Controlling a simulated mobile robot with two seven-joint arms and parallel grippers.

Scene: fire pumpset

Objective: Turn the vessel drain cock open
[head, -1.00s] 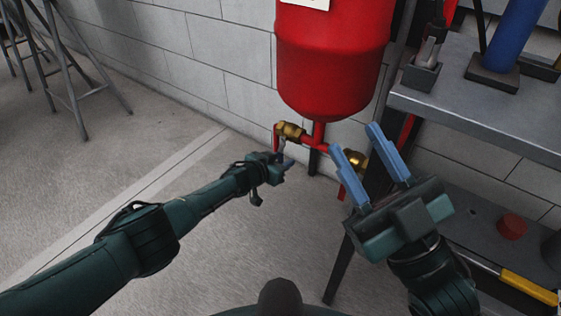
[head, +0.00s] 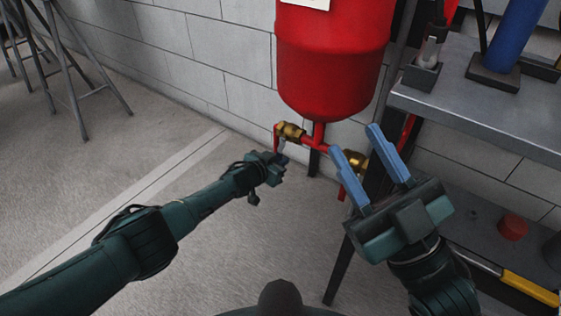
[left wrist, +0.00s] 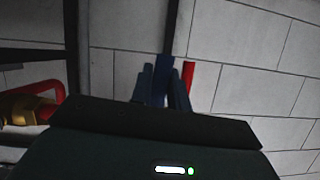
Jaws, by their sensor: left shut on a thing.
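The red vessel (head: 333,60) hangs by the block wall, with red pipes below it. A brass cock (head: 291,131) with a thin grey lever (head: 282,145) sits on the left pipe branch. My left gripper (head: 281,158) is at the lower end of this lever, shut on it. In the left wrist view its two fingers (left wrist: 162,88) close on a dark blue piece (left wrist: 163,68), with a red pipe (left wrist: 188,75) just behind. The grip itself is small and partly hidden in the head view. My right gripper (head: 367,157) is open and empty, in front of the right pipe branch.
A second brass fitting (head: 355,160) sits on the right branch, partly behind my right gripper. A grey workbench (head: 470,115) stands at the right, with a lower shelf holding a red cap (head: 512,227). The floor at left is clear up to metal trestles (head: 60,60).

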